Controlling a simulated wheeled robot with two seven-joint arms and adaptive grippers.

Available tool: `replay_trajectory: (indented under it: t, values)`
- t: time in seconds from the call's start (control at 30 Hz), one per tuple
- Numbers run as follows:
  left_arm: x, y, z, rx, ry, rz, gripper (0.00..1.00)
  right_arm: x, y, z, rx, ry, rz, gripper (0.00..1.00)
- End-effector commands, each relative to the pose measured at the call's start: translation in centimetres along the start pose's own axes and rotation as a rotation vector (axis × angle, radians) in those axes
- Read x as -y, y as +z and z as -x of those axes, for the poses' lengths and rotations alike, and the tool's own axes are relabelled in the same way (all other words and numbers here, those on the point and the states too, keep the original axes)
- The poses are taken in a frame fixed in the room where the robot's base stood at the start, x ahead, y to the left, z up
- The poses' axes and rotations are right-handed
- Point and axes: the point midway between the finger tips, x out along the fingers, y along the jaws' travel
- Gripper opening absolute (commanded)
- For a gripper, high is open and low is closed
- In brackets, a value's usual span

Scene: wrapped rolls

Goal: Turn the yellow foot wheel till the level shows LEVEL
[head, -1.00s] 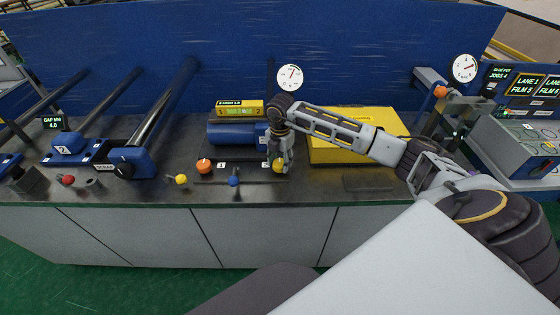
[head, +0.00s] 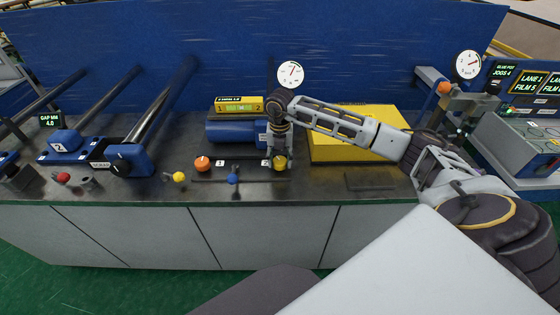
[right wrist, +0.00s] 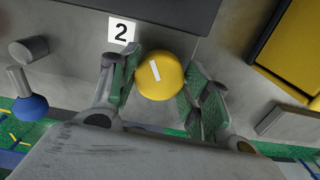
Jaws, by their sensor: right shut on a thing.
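The yellow foot wheel (head: 279,162) is at the bench front, by the label 2. In the right wrist view the wheel (right wrist: 159,77) shows a white mark tilted to the left at its top. My right gripper (head: 280,160) comes down from above, and its green-padded fingers (right wrist: 160,85) are shut on the wheel from both sides. The level (head: 237,106) is a yellow box with a lit display on top of the blue roller unit; its text is too small to read. My left gripper is not in view.
An orange wheel (head: 202,163) is by the label 1. A blue-knobbed lever (head: 233,178) and a yellow knob (head: 179,177) stick out along the bench front. A large yellow block (head: 358,130) is right of my right gripper. A dial (head: 291,74) hangs behind.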

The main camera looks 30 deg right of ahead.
Motion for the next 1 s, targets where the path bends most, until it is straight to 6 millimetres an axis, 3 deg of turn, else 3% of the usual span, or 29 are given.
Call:
replay_trajectory:
  t: [0.3, 0.67, 1.0]
  values:
    - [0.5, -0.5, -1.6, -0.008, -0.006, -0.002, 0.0, -0.1, 0.1, 0.0, 0.004, 0.001, 0.256, 0.23]
    - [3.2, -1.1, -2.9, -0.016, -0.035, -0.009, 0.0, -0.2, 0.1, 0.0, 0.004, 0.001, 0.539, 0.23]
    - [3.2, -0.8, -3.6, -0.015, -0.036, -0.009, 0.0, -0.2, 0.1, 0.1, 0.005, 0.002, 0.72, 0.23]
